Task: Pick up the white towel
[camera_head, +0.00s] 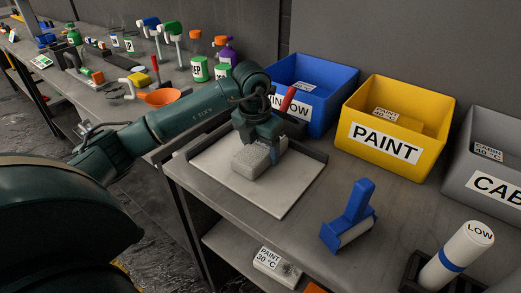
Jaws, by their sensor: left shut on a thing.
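The white towel (248,164) is a small folded, pale block over the white tray (295,195) on the workbench. My left gripper (262,150) reaches in from the left and points down, shut on the towel. Its fingers are on the towel's upper part and hide some of it. I cannot tell whether the towel touches the tray. My right gripper is not in view.
Blue (318,85), yellow (400,125) and grey (495,150) bins stand along the back. A blue-handled tool (352,210) and a white cylinder marked LOW (462,250) stand at the right. Bottles and an orange funnel (162,97) are on the left bench.

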